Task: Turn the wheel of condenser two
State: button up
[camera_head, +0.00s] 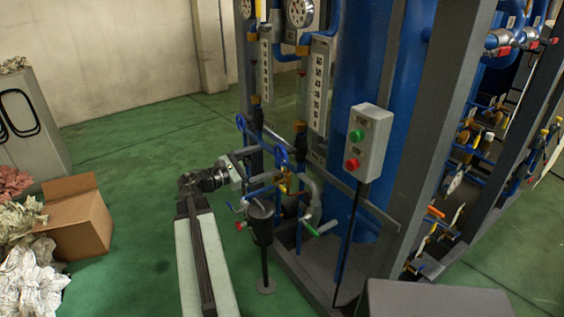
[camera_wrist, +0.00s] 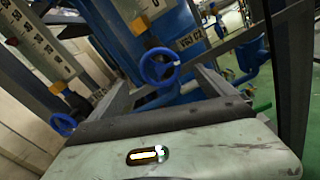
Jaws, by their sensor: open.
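Two blue handwheels show in the wrist view. The nearer wheel (camera_wrist: 159,65) is in the upper middle, beside a dark tag (camera_wrist: 190,39) that seems to end in "C2". The other wheel (camera_wrist: 62,124) is at the left, lower down. In the head view a blue wheel (camera_head: 281,156) sits among the pipework, and another (camera_head: 241,122) is farther left. My gripper (camera_head: 258,167) is open and reaches in from the left, close to the wheels. Its pale body fills the bottom of the wrist view.
A grey box with green and red buttons (camera_head: 365,142) stands on a post to the right. A dark funnel-topped stand (camera_head: 262,225) is close to my arm. Steel beams (camera_head: 425,110) frame the blue columns. A cardboard box (camera_head: 80,222) is left; green floor between is clear.

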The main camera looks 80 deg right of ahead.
aim_at(279, 155)
jog(key=x, duration=0.8)
jog(key=shift+r, duration=0.1)
jog(key=c, duration=1.4)
